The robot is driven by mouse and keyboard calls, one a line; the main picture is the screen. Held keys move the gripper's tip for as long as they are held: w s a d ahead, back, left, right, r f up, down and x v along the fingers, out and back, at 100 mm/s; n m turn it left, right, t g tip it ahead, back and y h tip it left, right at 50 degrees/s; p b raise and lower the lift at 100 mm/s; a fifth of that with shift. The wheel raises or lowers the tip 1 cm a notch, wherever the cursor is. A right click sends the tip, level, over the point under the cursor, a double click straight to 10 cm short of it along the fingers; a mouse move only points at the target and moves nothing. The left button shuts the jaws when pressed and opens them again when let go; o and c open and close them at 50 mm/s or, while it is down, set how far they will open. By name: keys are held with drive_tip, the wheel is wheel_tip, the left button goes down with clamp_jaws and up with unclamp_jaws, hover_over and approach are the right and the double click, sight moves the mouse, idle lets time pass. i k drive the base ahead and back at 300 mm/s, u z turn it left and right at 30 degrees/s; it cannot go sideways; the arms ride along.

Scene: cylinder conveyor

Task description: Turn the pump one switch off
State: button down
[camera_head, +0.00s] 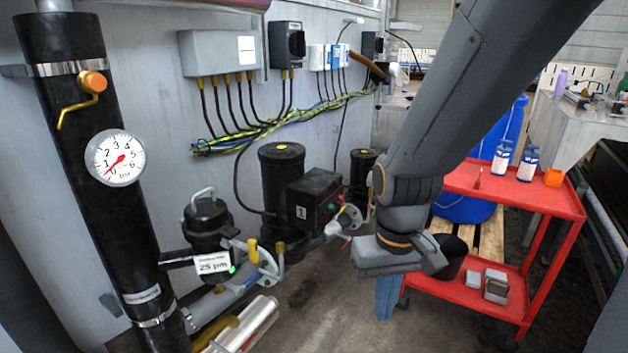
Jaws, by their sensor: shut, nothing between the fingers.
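The pump with a black box marked "1" (313,200) stands at the centre against the grey wall. Small green and red parts show on the box's right side, too small to read as a switch position. Higher on the wall is a black switch box (286,44) with a knob, and a similar black box (372,45) is farther along. I cannot tell from the picture which of these is the pump one switch. My gripper (372,265) is shut and empty, to the right of and lower in the picture than the marked box, apart from it.
A black pipe with a pressure gauge (115,158) stands at the left. A grey junction box (219,53) feeds cables along the wall. A filter with a "25 µm" label (213,263) sits low. A red cart (505,190) with bottles stands right. Bare floor lies between.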

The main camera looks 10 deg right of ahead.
sight(298, 42)
drive_tip(key=z, duration=0.15)
drive_tip(key=k, duration=0.4)
drive_tip(key=u, duration=0.8)
drive_tip(key=i, duration=1)
drive_tip(key=z, duration=0.75)
